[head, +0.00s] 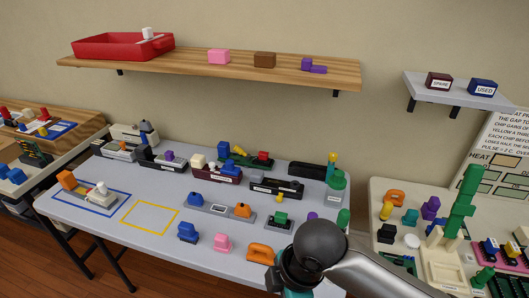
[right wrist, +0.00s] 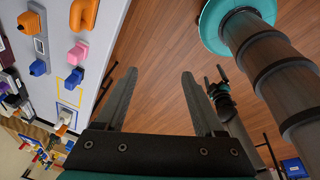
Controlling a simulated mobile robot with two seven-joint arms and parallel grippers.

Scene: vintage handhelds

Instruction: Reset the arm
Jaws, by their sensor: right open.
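My right gripper (right wrist: 158,72) is open in the right wrist view, with its two fingers apart and only wooden floor (right wrist: 165,45) between them. It is empty and out past the front edge of the middle table. In the head view my right arm (head: 365,270) comes in from the lower right, and its gripper is hidden or below the picture. My left arm is not in the head view. In the right wrist view, a small dark gripper-like part (right wrist: 220,95) shows beyond the teal-ringed arm link.
The middle table (head: 105,185) holds handheld-like blocks, a blue outline, a yellow outline and an orange piece (head: 262,252) near my right arm. A right-hand table (head: 385,190) carries a green tower (head: 462,205). Above are a wooden shelf with a red tray (head: 110,48) and a grey shelf.

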